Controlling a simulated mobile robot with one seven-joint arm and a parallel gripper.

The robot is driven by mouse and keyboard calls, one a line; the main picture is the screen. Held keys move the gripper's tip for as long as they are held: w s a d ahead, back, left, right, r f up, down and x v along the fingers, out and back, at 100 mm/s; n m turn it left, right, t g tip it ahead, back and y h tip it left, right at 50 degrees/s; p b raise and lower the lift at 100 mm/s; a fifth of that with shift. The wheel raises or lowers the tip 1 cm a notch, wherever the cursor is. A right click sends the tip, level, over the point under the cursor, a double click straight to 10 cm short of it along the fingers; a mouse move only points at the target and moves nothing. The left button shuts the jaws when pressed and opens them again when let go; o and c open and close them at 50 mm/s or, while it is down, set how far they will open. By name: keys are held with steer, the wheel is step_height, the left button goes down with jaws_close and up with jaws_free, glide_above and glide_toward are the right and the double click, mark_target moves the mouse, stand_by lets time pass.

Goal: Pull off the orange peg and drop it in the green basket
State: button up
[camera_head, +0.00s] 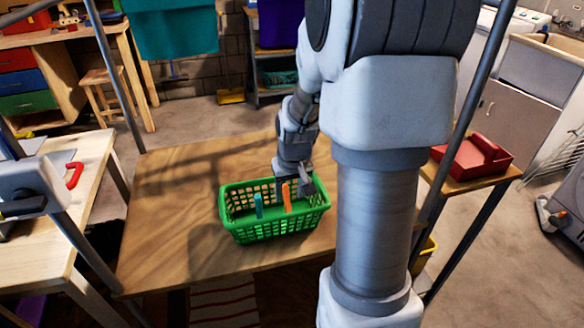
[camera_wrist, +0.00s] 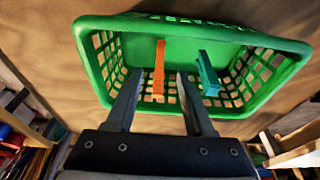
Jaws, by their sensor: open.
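The green basket (camera_head: 275,228) stands on the wooden table and fills the upper part of the wrist view (camera_wrist: 88,55). The orange peg (camera_head: 287,197) appears upright within the basket's outline. In the wrist view the orange peg (camera_wrist: 159,65) lies in line with the gap between my fingertips, with no finger seen pressing on it. I cannot tell whether it rests on the basket floor. A teal peg (camera_head: 258,205) is to its left in the head view and to its right in the wrist view (camera_wrist: 208,74). My gripper (camera_wrist: 159,76) is open over the basket.
The wooden table (camera_head: 175,220) is otherwise clear around the basket. A red tray (camera_head: 470,160) stands on a side shelf at right. Metal poles rise near both table sides.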

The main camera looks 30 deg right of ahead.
steer(key=p+v, duration=0.4)
steer(key=v, duration=1.2)
steer(key=s+a+r+n+t+p, duration=0.3)
steer(key=s+a+r+p, duration=0.6)
steer(key=s+a+r, duration=0.4)
step_height(320, 180, up, 3)
steer(key=shift+a+f+y+p, duration=0.15)
steer(key=shift+a+y+p, duration=0.2)
steer(key=shift+a, duration=0.45)
